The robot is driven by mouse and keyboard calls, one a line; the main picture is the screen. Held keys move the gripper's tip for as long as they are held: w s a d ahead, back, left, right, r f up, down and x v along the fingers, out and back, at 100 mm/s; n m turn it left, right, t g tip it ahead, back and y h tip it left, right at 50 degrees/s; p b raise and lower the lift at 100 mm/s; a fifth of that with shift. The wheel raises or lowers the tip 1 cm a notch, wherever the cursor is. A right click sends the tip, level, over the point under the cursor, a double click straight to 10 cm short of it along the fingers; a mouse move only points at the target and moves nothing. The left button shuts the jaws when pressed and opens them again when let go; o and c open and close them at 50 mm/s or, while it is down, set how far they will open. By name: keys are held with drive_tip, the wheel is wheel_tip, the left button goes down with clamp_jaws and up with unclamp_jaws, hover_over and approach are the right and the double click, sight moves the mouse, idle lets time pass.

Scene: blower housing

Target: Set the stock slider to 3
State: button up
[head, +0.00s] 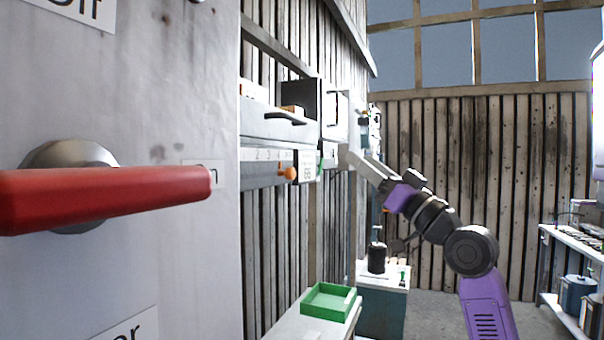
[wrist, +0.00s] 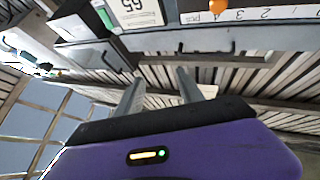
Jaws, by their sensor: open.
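The stock slider's orange knob (head: 289,173) sticks out from a grey rail (head: 262,174) on the left wall, under a strip of small numbers. In the wrist view the knob (wrist: 218,8) is at the top edge, partly cut off, close to the "pcs" mark, with 2 and 3 further right along the strip (wrist: 270,14). My gripper (head: 347,156) is to the right of the knob in the head view, apart from it. In the wrist view its two fingers (wrist: 158,88) are spread, with nothing between them.
A white number sign (head: 308,165) hangs right beside the knob. A grey drawer (head: 275,124) is above the rail. A large panel with a red handle (head: 110,195) fills the near left. A green tray (head: 328,302) sits on a bench below. Open floor lies right of my arm.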

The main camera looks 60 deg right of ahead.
wheel_tip(320, 180, up, 4)
drive_tip(key=a+n+y, duration=0.1)
drive_tip(key=n+y, duration=0.2)
drive_tip(key=y, duration=0.1)
drive_tip(key=n+g+y, duration=0.3)
drive_tip(key=g+y, duration=0.2)
drive_tip(key=g, duration=0.1)
approach(294, 172)
drive_tip(key=w+p, duration=0.1)
drive_tip(key=w, duration=0.1)
drive_tip(key=w+a, duration=0.1)
drive_tip(key=w, duration=0.2)
drive_tip(key=w+p, duration=0.1)
drive_tip(key=w, duration=0.2)
drive_tip(key=shift+w+a+p, duration=0.15)
drive_tip(key=shift+a+p, duration=0.05)
drive_tip(key=shift+p, duration=0.15)
clamp_jaws()
drive_tip(key=shift+a, duration=0.1)
